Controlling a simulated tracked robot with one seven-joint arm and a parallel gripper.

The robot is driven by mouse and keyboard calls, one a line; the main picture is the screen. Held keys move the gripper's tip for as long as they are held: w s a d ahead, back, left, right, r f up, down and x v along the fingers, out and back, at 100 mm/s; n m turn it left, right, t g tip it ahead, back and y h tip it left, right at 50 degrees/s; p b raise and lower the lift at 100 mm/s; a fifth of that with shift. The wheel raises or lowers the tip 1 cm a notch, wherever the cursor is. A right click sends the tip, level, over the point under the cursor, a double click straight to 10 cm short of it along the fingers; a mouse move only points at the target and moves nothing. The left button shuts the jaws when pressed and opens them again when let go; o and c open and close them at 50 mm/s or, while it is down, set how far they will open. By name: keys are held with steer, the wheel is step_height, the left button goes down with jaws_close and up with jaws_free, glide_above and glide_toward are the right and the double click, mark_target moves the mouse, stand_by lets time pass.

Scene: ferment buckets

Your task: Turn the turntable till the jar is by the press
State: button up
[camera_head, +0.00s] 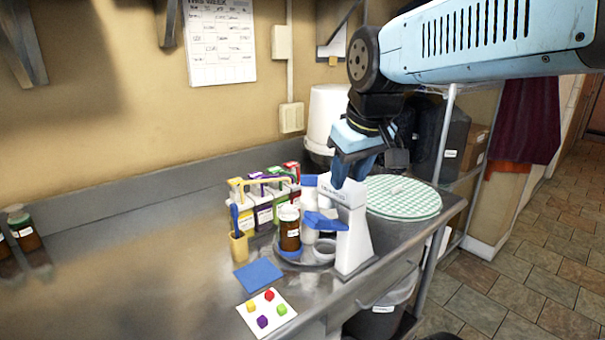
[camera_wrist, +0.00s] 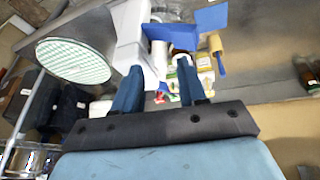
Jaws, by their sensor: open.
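The turntable (camera_head: 303,265) is a low grey disc on the steel counter, mostly covered by what stands on it. A brown jar (camera_head: 289,232) with a white lid stands upright at its left side. White bottles (camera_head: 309,205) stand behind the jar, and a white ring-shaped piece (camera_head: 324,250) lies at the right. The white press (camera_head: 352,238) with a blue lever stands just right of the turntable; it also shows in the wrist view (camera_wrist: 130,35). My gripper (camera_head: 350,172) is open and empty above the press and turntable. Its blue fingers (camera_wrist: 160,90) are apart in the wrist view.
Several colour-topped cartons (camera_head: 262,205) stand behind the turntable, and a yellow cup (camera_head: 239,247) with a blue brush stands left. A green checked round (camera_head: 402,197) lies right. The left counter is mostly clear.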

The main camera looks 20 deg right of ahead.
steer(key=w+r+n+g, duration=0.2)
steer(key=w+n, duration=0.3)
steer(key=w, duration=0.6)
steer(key=w+r+n+g, duration=0.25)
steer(key=w+n, duration=0.35)
steer(key=w, duration=0.6)
steer(key=f, duration=1.4)
steer(key=shift+s+a+f, duration=0.1)
steer(key=shift+s+f, duration=0.1)
jaws_close()
